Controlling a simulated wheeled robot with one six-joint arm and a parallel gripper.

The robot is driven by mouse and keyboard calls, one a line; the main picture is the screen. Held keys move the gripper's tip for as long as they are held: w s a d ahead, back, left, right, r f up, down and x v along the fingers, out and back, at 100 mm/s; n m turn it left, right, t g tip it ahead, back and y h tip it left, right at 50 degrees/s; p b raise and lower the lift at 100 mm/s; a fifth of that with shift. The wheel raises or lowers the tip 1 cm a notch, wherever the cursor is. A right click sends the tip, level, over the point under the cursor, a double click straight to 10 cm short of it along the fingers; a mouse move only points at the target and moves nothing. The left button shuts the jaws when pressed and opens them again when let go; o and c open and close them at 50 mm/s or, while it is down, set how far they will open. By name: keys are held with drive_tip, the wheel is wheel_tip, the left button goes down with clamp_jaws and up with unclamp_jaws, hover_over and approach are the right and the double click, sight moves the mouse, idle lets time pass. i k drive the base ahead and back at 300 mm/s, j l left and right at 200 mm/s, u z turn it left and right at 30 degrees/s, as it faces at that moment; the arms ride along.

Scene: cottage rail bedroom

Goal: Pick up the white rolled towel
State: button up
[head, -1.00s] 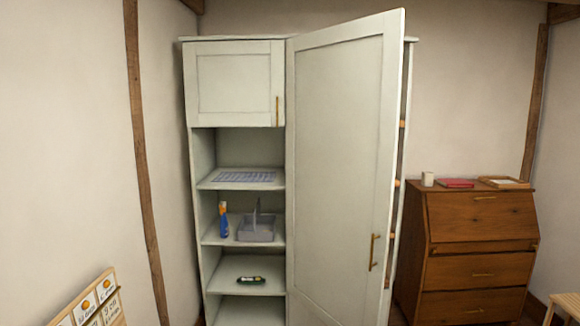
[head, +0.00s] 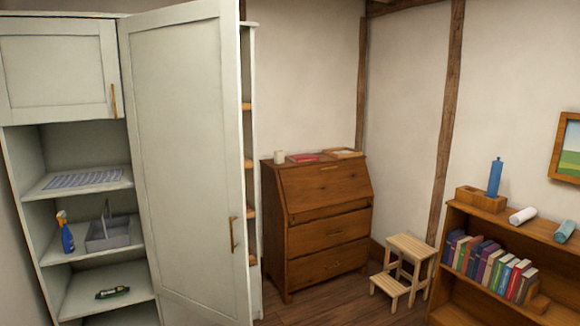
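A white rolled towel (head: 522,216) lies on top of the wooden bookshelf (head: 462,208) at the right of the head view. A pale blue-green roll (head: 565,231) lies to its right, a little apart. A blue bottle (head: 494,177) stands to its left, at a small wooden box (head: 482,199). My gripper is not in view.
A pale cabinet (head: 60,70) with its tall door (head: 185,150) open stands at the left. A wooden bureau (head: 325,192) and a small step stool (head: 408,245) stand along the back. Several books (head: 490,262) fill the bookshelf's upper shelf. Some floor (head: 340,305) is clear between cabinet and bookshelf.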

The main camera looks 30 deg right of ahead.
sight(517, 219)
drive_tip(key=z, duration=2.3)
